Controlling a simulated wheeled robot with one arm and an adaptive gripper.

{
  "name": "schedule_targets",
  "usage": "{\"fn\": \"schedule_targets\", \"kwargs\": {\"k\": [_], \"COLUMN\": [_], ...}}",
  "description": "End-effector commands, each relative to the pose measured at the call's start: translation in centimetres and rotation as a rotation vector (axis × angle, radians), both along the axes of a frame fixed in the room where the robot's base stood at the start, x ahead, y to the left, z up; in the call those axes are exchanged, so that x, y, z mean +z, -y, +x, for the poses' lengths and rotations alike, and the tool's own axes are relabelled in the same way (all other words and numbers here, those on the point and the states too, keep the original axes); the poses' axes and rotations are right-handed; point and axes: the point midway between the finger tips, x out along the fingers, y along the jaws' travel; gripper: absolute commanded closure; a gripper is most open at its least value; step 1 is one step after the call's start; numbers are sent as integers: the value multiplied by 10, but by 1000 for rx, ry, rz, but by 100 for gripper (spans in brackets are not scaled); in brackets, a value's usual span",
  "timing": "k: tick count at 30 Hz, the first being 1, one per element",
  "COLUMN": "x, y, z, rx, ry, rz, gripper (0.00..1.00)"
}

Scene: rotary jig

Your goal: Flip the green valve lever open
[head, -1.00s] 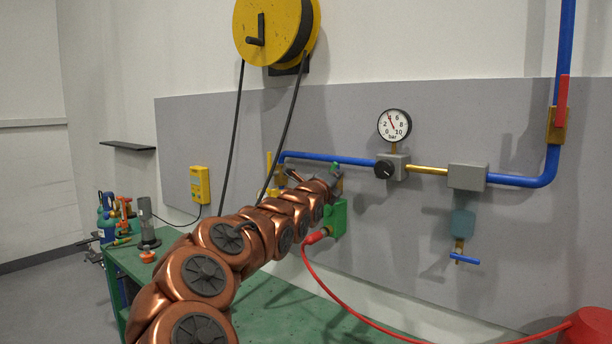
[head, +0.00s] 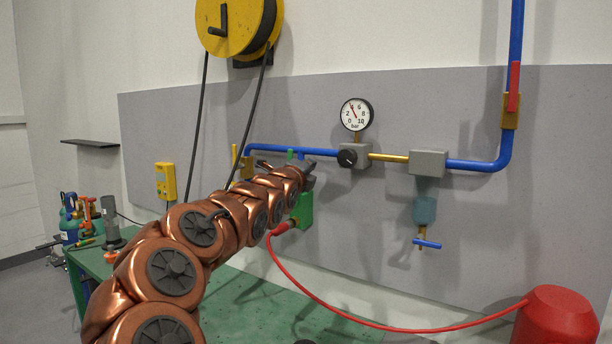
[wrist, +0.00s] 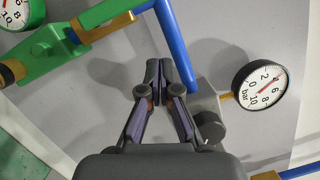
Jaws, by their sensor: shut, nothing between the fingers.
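In the head view a green upright piece (head: 291,155), likely the lever's end, shows just above my gripper (head: 307,170). A green block (head: 303,210) hangs below it, and my arm hides the part between. In the wrist view a green bar (wrist: 104,12) runs beside a brass pipe (wrist: 110,29) at upper left, joined to a green body (wrist: 48,52). My gripper (wrist: 158,68) is shut and empty, its fingertips together. In that view they lie right of the green bar, apart from it, and close to the blue pipe (wrist: 174,45).
A black knob (head: 347,157) and a pressure gauge (head: 356,114) are right of my gripper. A yellow lever (head: 234,160) stands left of it. A red hose (head: 330,307) runs from the green block to a red container (head: 556,318). The green bench (head: 250,305) is below.

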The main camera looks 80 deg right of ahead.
Motion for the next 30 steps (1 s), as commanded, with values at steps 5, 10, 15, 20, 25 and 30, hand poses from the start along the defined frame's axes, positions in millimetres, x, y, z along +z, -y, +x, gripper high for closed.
{"fn": "schedule_targets", "kwargs": {"k": [5,10,15,20,25,30], "x": [-3,-5,-5,-7,-5,-6], "y": [-17,-40,-64,-83,-97,-102], "z": [-3,-1,1,2,4,4], "rx": [1,2,2,1,2,1], "ry": [-2,-1,-1,-1,-2,-2], "rz": [-1,2,0,2,0,2], "gripper": [100,100,100,100,100,100]}}
